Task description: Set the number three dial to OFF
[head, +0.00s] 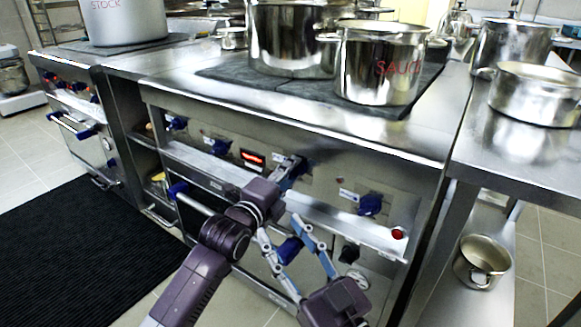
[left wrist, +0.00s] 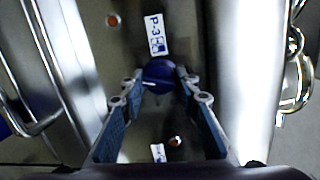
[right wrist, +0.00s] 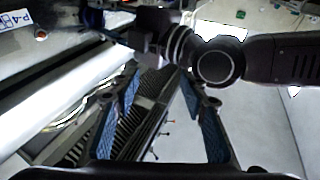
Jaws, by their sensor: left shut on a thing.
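The number three dial (left wrist: 158,76) is a dark blue knob on the steel front panel, under a P-3 label (left wrist: 157,34) in the left wrist view. My left gripper (left wrist: 160,88) is shut on it, with a fingertip on each side. A short pale mark shows on the knob's lower left, but its setting cannot be read. In the head view my left gripper (head: 293,168) reaches the panel and mostly hides this dial. My right gripper (head: 281,227) is open and empty, lower down in front of the range.
Other blue dials (head: 370,204) line the panel beside a red display (head: 252,158) and a red light (head: 398,233). An oven handle bar (head: 195,200) runs below. A black mat (head: 80,260) covers the floor at left.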

